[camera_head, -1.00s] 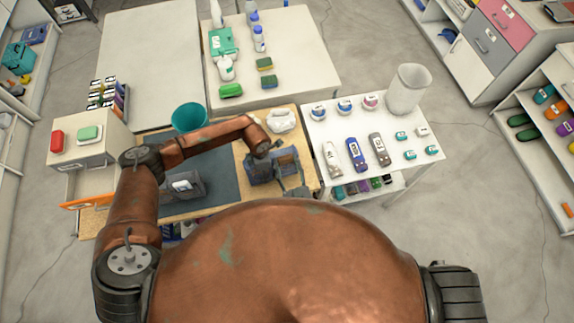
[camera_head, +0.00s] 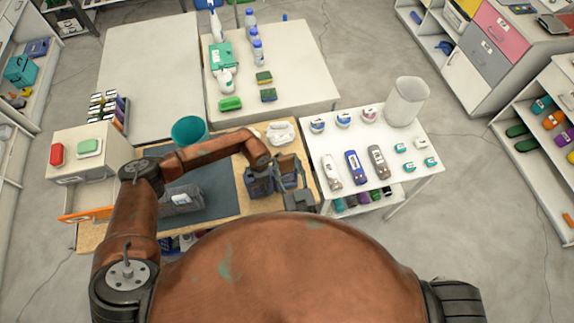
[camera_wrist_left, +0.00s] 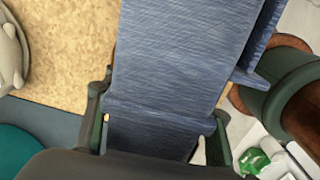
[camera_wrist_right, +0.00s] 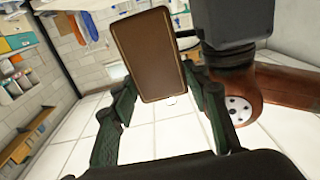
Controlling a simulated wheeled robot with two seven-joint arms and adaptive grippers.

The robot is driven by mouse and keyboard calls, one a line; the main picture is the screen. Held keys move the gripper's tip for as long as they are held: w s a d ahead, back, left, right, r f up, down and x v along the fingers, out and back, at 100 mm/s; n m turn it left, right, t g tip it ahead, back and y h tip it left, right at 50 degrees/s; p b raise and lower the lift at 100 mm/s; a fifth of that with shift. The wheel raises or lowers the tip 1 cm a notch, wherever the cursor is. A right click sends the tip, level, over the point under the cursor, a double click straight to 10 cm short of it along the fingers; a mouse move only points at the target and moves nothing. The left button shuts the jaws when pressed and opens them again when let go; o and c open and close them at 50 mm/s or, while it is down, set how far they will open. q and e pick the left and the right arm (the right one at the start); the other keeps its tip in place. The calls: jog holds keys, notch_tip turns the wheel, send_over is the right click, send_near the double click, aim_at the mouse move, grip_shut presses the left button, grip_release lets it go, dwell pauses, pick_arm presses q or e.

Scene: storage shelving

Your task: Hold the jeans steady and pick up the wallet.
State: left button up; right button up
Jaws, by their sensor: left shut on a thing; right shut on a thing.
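The blue denim jeans (camera_wrist_left: 185,60) fill the middle of the left wrist view, between the two fingers of my left gripper (camera_wrist_left: 160,120), which is shut on them. In the head view the jeans (camera_head: 287,164) are a small bluish shape at the right end of the work table, partly hidden by my left arm and grippers. The brown wallet (camera_wrist_right: 152,55) is upright between the fingers of my right gripper (camera_wrist_right: 160,92), which is shut on it. My right gripper (camera_head: 300,198) shows dark beside the jeans.
The wooden table (camera_head: 230,203) carries a dark mat (camera_head: 222,187), a grey item (camera_head: 184,199), a teal bowl (camera_head: 189,130) and a white object (camera_head: 280,132).

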pick_arm(q)
jog(key=o, duration=1.1)
jog(key=shift+s+f, duration=0.35)
jog(key=shift+s, duration=0.1)
jog(key=o, duration=0.6)
jog(key=shift+w+a+r, duration=0.1)
jog(key=shift+w, duration=0.15)
jog(key=shift+c, duration=0.2)
jog(key=shift+w+r, duration=0.1)
jog(key=shift+r, duration=0.05)
jog(key=shift+r, duration=0.3)
notch_tip(320, 180, up, 11)
jog(key=shift+r, duration=0.1)
